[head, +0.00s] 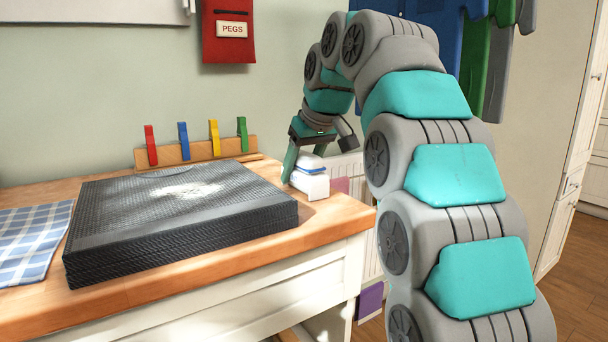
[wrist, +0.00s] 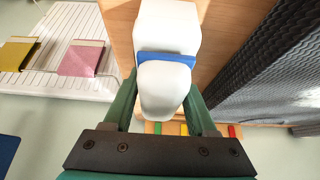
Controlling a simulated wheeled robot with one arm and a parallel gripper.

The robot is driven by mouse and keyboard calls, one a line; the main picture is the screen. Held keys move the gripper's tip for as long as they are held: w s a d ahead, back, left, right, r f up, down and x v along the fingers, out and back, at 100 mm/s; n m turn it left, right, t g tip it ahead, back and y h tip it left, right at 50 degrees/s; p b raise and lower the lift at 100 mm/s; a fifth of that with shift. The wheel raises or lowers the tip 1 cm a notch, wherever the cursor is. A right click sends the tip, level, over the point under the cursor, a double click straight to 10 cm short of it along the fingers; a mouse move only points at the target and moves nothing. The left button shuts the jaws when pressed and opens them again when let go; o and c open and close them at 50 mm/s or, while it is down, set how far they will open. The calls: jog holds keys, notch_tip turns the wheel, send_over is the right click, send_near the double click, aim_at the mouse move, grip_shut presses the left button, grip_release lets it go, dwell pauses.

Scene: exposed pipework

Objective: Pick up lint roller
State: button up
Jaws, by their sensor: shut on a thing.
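The lint roller (head: 311,184) is a white, rounded block with a blue band, at the back right corner of the wooden counter. In the wrist view the lint roller (wrist: 166,30) lies lengthwise between the two green fingers. My gripper (head: 303,170) comes down on it from above and is shut on it; in the wrist view the fingers of my gripper (wrist: 162,84) press on both sides near the blue band. I cannot tell whether the roller still touches the counter.
A stack of dark textured mats (head: 130,225) with a white dusty patch lies left of the roller. Behind it stands a wooden rack with coloured pegs (head: 214,138). A checked cloth (head: 30,240) lies at left. The counter (head: 338,220) ends just right of the roller.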

grip_shut()
jog(key=shift+r, duration=0.1)
